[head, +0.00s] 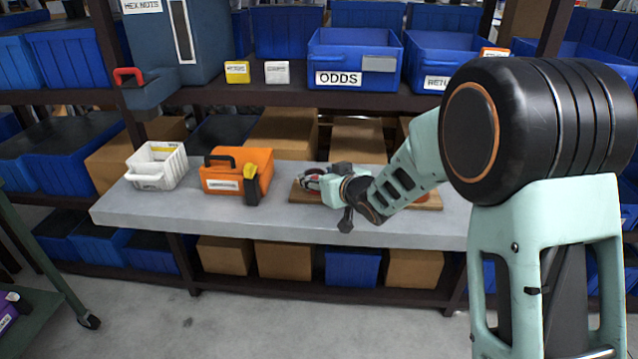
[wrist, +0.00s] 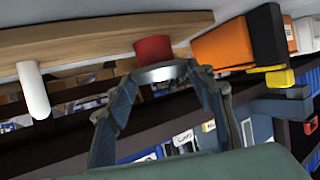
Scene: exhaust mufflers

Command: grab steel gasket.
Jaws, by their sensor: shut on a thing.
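The steel gasket (wrist: 160,74) is a flat silver ring between the two fingertips of my gripper (wrist: 165,76) in the wrist view. My gripper is shut on it. The ring is at the free end of a red peg (wrist: 153,47) on a wooden board (wrist: 90,38). I cannot tell whether it is still around the peg or just clear of its end. In the head view my gripper (head: 316,180) is at the left part of the board (head: 430,204), and its own wrist partly hides the gasket and peg.
A white peg (wrist: 34,90) also stands on the board. The board lies on a grey shelf top (head: 260,218). An orange case (head: 232,172) and a white basket (head: 157,166) stand to its left. Blue bins, including one labelled ODDS (head: 352,60), fill the shelf above.

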